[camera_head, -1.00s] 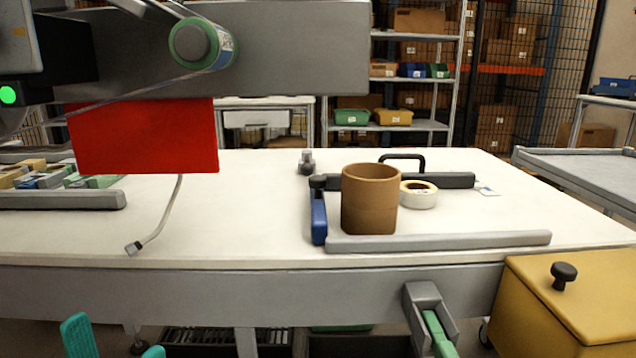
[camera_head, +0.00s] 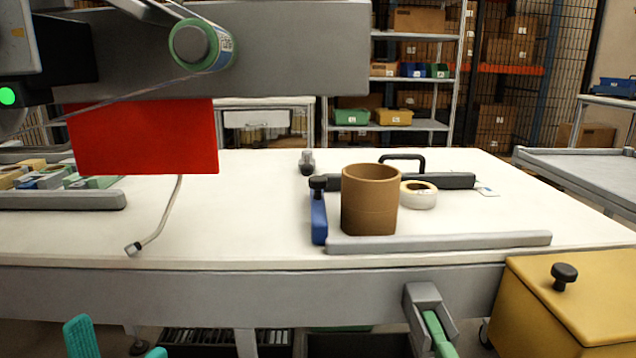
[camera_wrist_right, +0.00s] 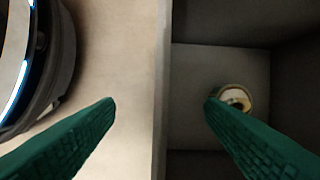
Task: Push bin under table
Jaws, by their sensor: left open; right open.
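In the right wrist view a dark grey bin (camera_wrist_right: 163,70) fills the right half, seen from above. A small roll of tape (camera_wrist_right: 236,98) lies inside it. My right gripper (camera_wrist_right: 162,99) is open, with one finger on each side of the bin's wall in the picture; I cannot tell whether either touches. My left gripper (camera_head: 120,340) is open and empty at the bottom left of the head view, in front of the table (camera_head: 240,225). The right gripper cannot be made out in the head view.
Dark crates (camera_head: 225,340) show low under the table. A yellow box (camera_head: 575,300) with a black knob stands at the right. A brown cylinder (camera_head: 370,205) and a tape roll (camera_head: 419,196) sit on the table. Pale floor (camera_wrist_right: 125,60) lies left of the bin.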

